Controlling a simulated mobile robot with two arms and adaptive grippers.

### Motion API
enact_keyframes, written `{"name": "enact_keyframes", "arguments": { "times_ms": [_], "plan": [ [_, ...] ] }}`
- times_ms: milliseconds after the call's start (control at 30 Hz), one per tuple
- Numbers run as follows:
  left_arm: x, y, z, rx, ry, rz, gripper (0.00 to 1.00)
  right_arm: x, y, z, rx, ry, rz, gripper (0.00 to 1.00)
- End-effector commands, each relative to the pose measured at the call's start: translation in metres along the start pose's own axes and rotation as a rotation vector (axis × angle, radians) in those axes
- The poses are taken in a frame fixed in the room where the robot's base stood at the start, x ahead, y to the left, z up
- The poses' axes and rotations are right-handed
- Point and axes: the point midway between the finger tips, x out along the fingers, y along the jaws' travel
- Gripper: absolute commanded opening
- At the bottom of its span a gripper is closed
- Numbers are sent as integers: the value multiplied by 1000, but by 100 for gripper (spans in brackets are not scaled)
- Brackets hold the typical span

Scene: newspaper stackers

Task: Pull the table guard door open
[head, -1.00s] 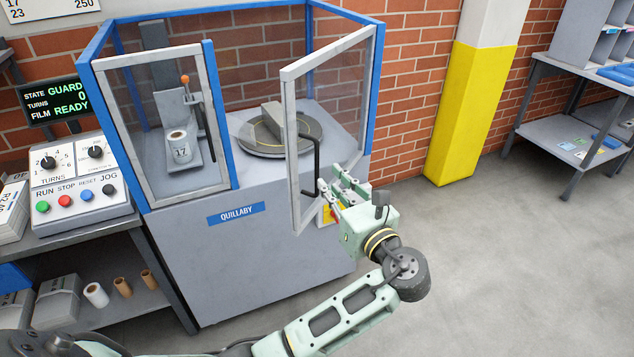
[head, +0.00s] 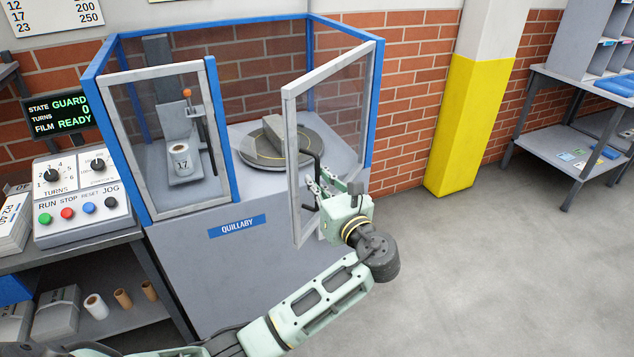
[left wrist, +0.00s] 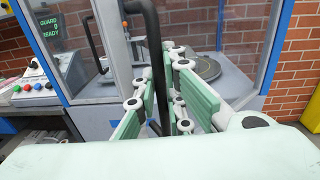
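The guard door (head: 290,150) is a grey-framed clear panel. It stands swung outward from the blue right post, leaving a wide gap to the fixed left panel. A bent black handle (head: 318,165) is on it; the handle also shows as a black bar in the left wrist view (left wrist: 153,70). My left gripper (head: 316,190) is at the lower part of the handle. Its fingers, seen in the left wrist view (left wrist: 160,75), are spread on both sides of the bar, with room beside it. Whether they touch it is unclear. My right gripper is not in view.
Inside the guard are a round turntable (head: 285,155) and a film roll (head: 183,158). The control box (head: 80,205) stands at the left with a display reading GUARD. A yellow pillar (head: 465,125) and a grey shelf table (head: 560,145) are at the right. The floor in front is clear.

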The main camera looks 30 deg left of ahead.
Motion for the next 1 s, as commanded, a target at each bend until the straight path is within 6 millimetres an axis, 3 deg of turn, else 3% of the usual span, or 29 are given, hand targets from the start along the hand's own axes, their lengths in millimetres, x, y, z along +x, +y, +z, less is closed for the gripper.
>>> {"name": "enact_keyframes", "arguments": {
  "times_ms": [600,1000],
  "plan": [
    [-3,-2,0,0,2,-1,0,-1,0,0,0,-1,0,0],
    [-65,-68,-3,1,6,0,0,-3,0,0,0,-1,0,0]
  ]
}}
